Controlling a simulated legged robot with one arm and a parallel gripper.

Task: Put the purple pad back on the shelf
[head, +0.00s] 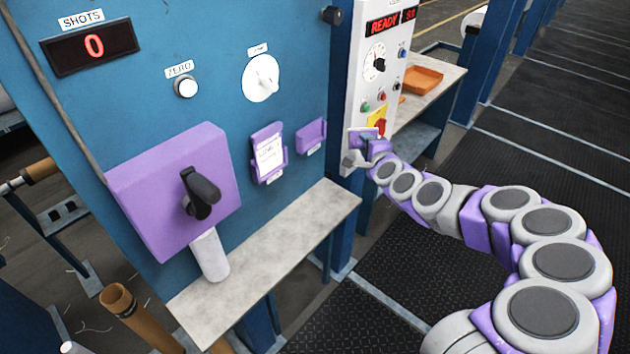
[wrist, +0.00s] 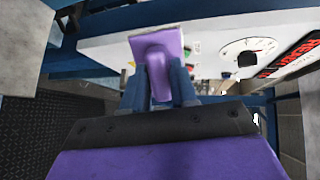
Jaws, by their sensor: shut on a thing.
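The purple pad (wrist: 152,48) is held between the blue fingers of my gripper (wrist: 160,92) in the wrist view. In the head view my gripper (head: 364,150) is small, at the end of my outstretched arm, in front of the lower part of the white control panel (head: 356,90). The pad (head: 362,133) shows there as a small purple patch. I cannot tell whether it touches the panel. A grey shelf (head: 290,240) runs along the foot of the blue machine panel, left of my gripper and lower. Its top right part is bare.
A purple box with a black handle (head: 200,195) stands out above the shelf's left end. A purple card holder (head: 268,152) and a small purple holder (head: 311,136) are on the blue panel. A side bench with an orange tray (head: 424,79) stands behind the control panel.

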